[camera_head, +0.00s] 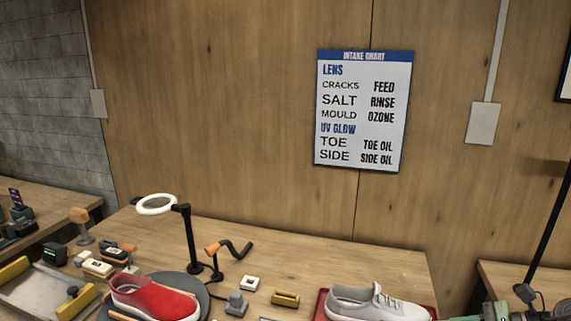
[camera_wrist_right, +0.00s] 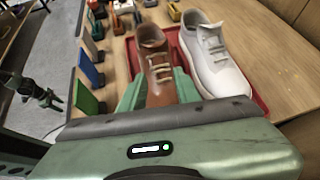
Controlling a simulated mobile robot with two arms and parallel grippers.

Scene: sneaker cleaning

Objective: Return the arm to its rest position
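A red sneaker (camera_head: 152,299) sits on a dark round stand (camera_head: 205,300) at the lower left of the head view. A pale grey sneaker (camera_head: 375,303) lies on a red tray (camera_head: 320,306); in the right wrist view it shows white (camera_wrist_right: 213,55). My right gripper (camera_wrist_right: 160,80) has its green fingers apart, on either side of a brown laced shoe (camera_wrist_right: 154,62) at the tray's left side. Whether they touch the shoe is unclear. Part of my right arm shows at the head view's lower right. What looks like my left gripper (camera_wrist_right: 45,97) is small and dark beyond the table.
A ring lamp (camera_head: 157,204) on a black post, an orange-ended bent tool (camera_head: 228,250) and a yellow block (camera_head: 285,298) stand on the table. Coloured panels (camera_wrist_right: 88,70) line the table edge in the wrist view. An intake chart (camera_head: 362,110) hangs on the wooden wall.

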